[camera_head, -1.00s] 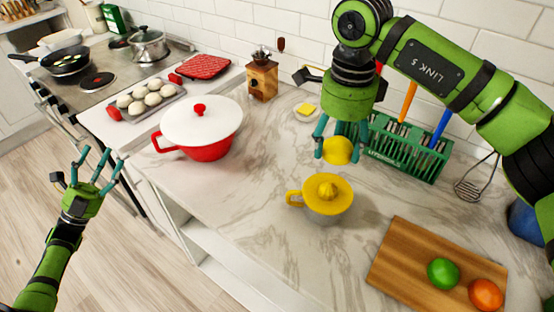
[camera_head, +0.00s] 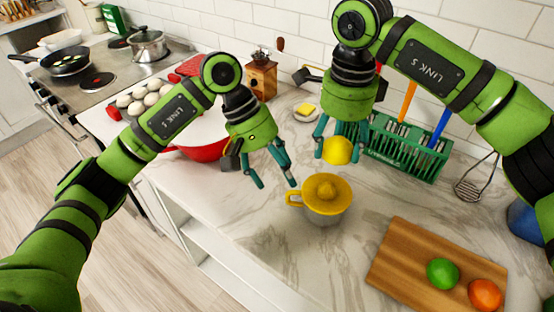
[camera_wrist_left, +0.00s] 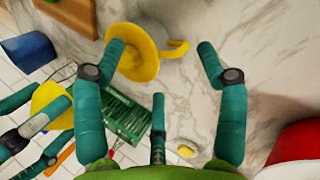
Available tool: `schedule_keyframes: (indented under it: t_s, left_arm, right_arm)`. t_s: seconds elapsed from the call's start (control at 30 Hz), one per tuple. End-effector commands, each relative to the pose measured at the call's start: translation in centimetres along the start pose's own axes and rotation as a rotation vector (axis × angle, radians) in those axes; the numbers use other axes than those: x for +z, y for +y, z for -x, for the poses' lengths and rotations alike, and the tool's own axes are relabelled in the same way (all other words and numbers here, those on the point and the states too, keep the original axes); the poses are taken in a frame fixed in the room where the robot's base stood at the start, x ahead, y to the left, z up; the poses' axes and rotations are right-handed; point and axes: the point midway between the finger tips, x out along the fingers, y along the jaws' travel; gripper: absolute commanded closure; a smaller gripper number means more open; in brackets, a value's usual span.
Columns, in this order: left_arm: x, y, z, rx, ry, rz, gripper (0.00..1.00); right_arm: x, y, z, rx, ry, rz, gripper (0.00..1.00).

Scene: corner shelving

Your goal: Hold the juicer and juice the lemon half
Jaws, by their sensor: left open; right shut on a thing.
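The juicer (camera_head: 326,196) has a yellow top with a ridged cone, a yellow handle at its left and a clear cup below. It stands upright on the marble counter. My right gripper (camera_head: 338,142) is shut on the yellow lemon half (camera_head: 338,152) and holds it above and behind the juicer. My left gripper (camera_head: 272,184) is open and empty, pointing down just left of the juicer's handle. In the left wrist view the juicer (camera_wrist_left: 134,55) and its handle lie beyond the open fingers (camera_wrist_left: 160,60). The lemon half (camera_wrist_left: 50,108) shows at the left there.
A wooden board (camera_head: 405,262) with a lime (camera_head: 442,273) and an orange (camera_head: 486,294) lies at the front right. A red pot (camera_head: 205,152) is partly hidden behind my left arm.

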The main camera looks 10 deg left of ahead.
Motion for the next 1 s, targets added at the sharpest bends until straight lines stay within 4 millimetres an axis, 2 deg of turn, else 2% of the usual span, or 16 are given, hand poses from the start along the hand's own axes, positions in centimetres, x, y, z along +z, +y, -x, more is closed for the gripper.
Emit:
schedule_keyframes:
  t_s: [0.13, 0.27, 0.37, 0.8, 1.0]
  left_arm:
    - [-0.9, 0.6, 0.8, -0.108, 0.152, -0.184, 0.27]
    - [-1.3, 0.6, 0.7, -0.144, 0.198, -0.24, 0.27]
    - [-1.5, 0.5, -0.1, -0.148, 0.201, -0.244, 0.27]
    - [-3.2, -0.4, -7.9, -0.143, 0.197, -0.239, 0.27]
    - [-3.7, -0.6, -10.0, -0.142, 0.198, -0.24, 0.27]
  right_arm:
    - [0.0, 0.0, 0.0, 0.0, 0.0, 0.0, 0.77]
    - [0.0, 0.0, 0.0, 0.0, 0.0, 0.0, 0.77]
    - [0.0, 0.0, 0.0, 0.0, 0.0, 0.0, 0.77]
    - [0.0, 0.0, 0.0, 0.0, 0.0, 0.0, 0.77]
    - [0.0, 0.0, 0.0, 0.0, 0.0, 0.0, 0.77]
